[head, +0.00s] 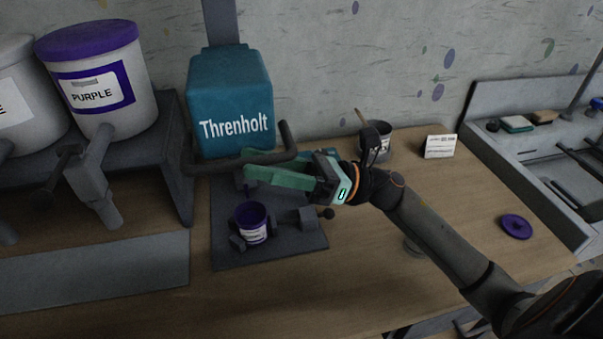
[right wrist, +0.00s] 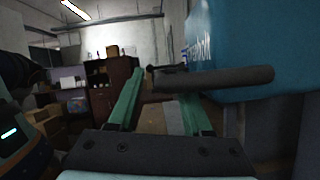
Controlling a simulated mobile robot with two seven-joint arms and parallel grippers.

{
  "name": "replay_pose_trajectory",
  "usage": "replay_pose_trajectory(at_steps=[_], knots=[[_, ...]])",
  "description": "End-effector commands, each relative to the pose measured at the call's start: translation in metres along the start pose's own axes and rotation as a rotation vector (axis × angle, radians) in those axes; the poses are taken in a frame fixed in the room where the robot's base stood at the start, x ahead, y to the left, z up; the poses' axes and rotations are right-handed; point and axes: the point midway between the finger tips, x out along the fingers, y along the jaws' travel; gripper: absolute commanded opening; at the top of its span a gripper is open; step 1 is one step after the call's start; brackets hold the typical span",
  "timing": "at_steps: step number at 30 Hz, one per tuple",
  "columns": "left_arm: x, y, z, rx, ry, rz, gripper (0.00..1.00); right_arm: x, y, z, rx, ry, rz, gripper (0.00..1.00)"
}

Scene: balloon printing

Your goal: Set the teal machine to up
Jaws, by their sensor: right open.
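The teal machine (head: 231,100), lettered "Threnholt", sits on a dark column against the wall, and its teal side also shows in the right wrist view (right wrist: 255,40). A dark bent handle (head: 288,138) runs along its lower front. My right gripper (head: 248,166) is open, with its green fingers at the handle just below the machine's front. In the right wrist view the handle bar (right wrist: 235,77) crosses in front of one finger of the gripper (right wrist: 163,85). I cannot tell whether the fingers touch it. My left gripper is out of view.
A purple-topped cup (head: 251,222) stands in a holder on the dark base plate (head: 285,251) below the machine. A purple-lidded bucket (head: 100,85) is on a rack at left. A pot (head: 377,139), a white card (head: 440,146) and a purple lid (head: 516,227) are at right.

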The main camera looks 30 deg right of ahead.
Motion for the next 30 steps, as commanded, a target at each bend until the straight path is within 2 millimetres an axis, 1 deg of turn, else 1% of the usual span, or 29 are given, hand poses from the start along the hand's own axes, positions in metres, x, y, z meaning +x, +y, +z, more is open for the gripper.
replay_pose_trajectory(at_steps=[1, 6, 9, 12, 15, 18, 30], knots=[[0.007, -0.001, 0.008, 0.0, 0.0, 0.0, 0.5, -0.014, -0.002, -0.006, 0.001, 0.002, -0.003, 0.5], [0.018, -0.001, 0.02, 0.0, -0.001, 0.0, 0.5, -0.051, -0.002, -0.006, 0.001, 0.002, -0.004, 0.5], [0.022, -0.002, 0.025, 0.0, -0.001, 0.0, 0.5, -0.07, -0.002, -0.005, 0.001, 0.001, -0.003, 0.5], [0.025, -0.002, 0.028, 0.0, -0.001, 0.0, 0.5, -0.084, -0.001, -0.003, 0.001, -0.001, -0.002, 0.5], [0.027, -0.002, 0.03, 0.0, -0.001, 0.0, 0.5, -0.093, -0.001, -0.002, 0.0, -0.001, -0.001, 0.5], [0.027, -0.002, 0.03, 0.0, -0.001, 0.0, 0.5, -0.097, 0.0, -0.001, 0.001, -0.001, 0.001, 0.5], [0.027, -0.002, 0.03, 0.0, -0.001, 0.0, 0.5, -0.097, 0.0, 0.0, 0.0, -0.001, 0.001, 0.5]])
